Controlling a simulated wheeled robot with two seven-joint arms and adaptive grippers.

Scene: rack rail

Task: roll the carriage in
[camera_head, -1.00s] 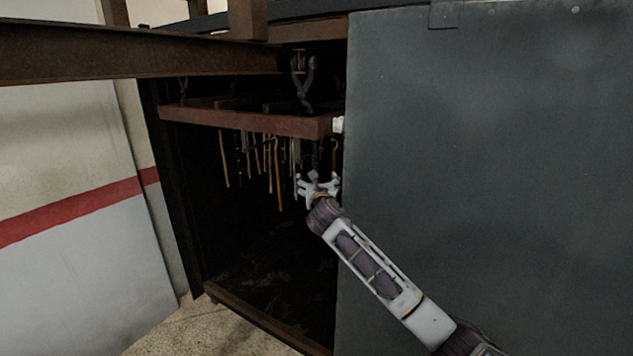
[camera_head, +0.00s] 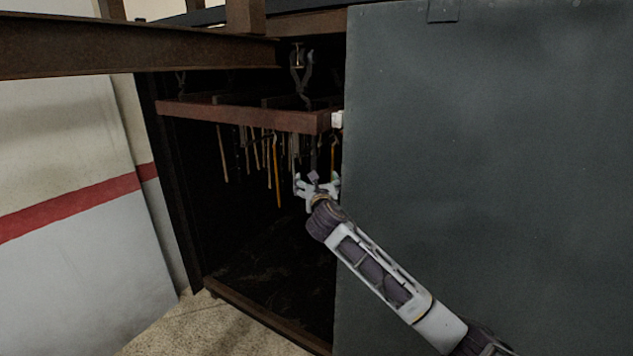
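The carriage is a red-brown frame (camera_head: 240,117) hung by dark hooks (camera_head: 301,80) below an overhead rail (camera_head: 140,55). Several thin yellowish and grey hanging pieces (camera_head: 277,170) dangle below it. It is in the opening of a dark booth (camera_head: 255,245). A small white piece (camera_head: 337,119) shows at the frame's right end, by the panel edge. My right gripper (camera_head: 317,184) is just below that end, with its fingers spread apart. A small grey piece shows between the fingers; I cannot tell whether it is touched. My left gripper is not in view.
A large grey panel (camera_head: 490,170) covers the right side of the booth, behind my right arm. A pale wall with a red stripe (camera_head: 70,207) stands at the left. The booth has a low bottom sill (camera_head: 262,318), with bare floor (camera_head: 200,330) before it.

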